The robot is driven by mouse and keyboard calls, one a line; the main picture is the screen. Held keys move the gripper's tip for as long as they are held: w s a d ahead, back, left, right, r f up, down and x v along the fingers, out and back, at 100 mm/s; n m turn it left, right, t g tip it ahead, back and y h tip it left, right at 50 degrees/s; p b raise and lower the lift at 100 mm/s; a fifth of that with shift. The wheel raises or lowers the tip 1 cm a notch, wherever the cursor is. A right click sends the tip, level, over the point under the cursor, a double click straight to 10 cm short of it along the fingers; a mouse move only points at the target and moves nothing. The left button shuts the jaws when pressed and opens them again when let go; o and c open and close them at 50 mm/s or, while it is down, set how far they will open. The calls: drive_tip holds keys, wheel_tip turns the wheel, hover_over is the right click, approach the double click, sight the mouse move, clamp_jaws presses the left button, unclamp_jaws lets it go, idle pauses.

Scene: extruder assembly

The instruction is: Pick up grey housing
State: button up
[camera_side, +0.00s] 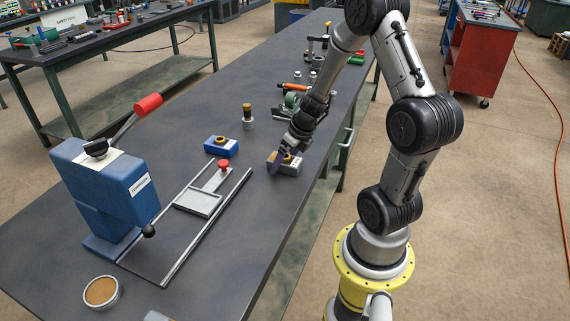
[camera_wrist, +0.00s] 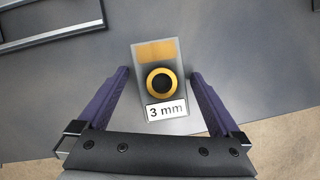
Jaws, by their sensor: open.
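The grey housing (camera_wrist: 185,120) is a small block with an orange patch, a brass ring around a dark hole and a "3 mm" label in the wrist view. It also shows in the side view (camera_side: 290,169), lying on the bench near its right edge. My gripper (camera_wrist: 158,78) is open, with one purple finger on each side of the housing. Gaps show between the fingers and the block in the wrist view. In the side view my gripper (camera_side: 279,160) is low at the housing and partly covers it. I cannot tell the exact finger height.
A blue housing (camera_side: 221,146) sits to the left, with a grey and brass cylinder (camera_side: 248,118) behind it. A railed slide with a tray (camera_side: 198,202) and a blue press (camera_side: 105,195) stand further left. Tools (camera_side: 295,88) lie behind my gripper. The bench's front right is clear.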

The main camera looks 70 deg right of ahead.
clamp_jaws()
idle(0.5)
drive_tip(key=shift+r, duration=0.25)
